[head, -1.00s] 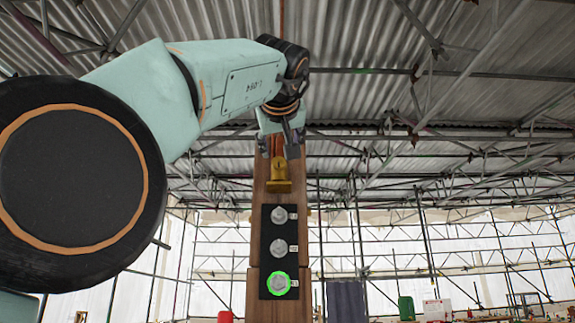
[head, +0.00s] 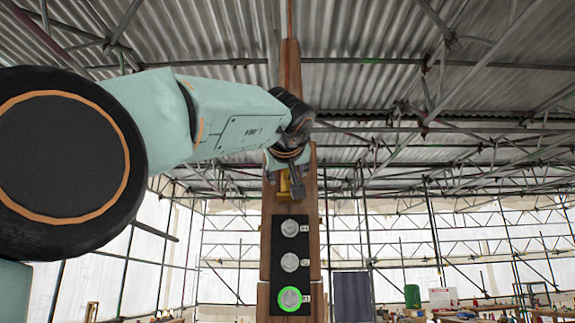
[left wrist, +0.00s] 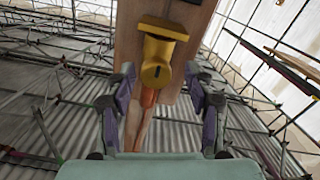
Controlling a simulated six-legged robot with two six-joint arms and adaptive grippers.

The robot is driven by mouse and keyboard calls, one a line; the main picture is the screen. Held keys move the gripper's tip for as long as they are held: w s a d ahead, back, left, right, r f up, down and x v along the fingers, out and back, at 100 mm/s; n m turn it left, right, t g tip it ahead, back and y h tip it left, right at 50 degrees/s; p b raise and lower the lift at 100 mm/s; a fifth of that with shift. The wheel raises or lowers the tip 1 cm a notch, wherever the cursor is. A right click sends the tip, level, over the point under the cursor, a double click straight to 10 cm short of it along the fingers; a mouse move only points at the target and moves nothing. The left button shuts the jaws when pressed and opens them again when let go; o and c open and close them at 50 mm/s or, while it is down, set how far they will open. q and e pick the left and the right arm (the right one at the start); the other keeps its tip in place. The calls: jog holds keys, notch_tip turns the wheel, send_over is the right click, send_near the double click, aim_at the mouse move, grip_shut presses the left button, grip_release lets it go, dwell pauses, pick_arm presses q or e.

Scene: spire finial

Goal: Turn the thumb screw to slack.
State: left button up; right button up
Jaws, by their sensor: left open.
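A yellow brass-coloured fitting (head: 284,187) is on the face of the wooden post, above a black panel. In the left wrist view it has a flat plate and a rounded body (left wrist: 158,68) with a small dark mark; it looks like the thumb screw, though I cannot be sure. My left gripper (head: 288,172) is at the fitting and partly hides it in the head view. In the left wrist view the open gripper (left wrist: 158,75) has a finger on each side of the rounded body, with visible gaps. My right gripper is not in view.
The black panel (head: 306,243) carries three grey knobs; the lowest (head: 290,299) has a green ring. The wooden post (head: 266,240) rises to a narrow top. Scaffold poles and benches stand behind, well clear of the post.

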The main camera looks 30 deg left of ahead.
pick_arm(q)
jog(key=shift+w+d, duration=0.1)
jog(key=shift+w, duration=0.15)
jog(key=shift+d, duration=0.2)
jog(key=shift+s+a, duration=0.1)
jog(key=shift+a, duration=0.2)
jog(key=c, duration=0.5)
jog(key=shift+d, duration=0.2)
jog(key=c, duration=0.3)
jog(key=shift+a, duration=0.1)
grip_shut()
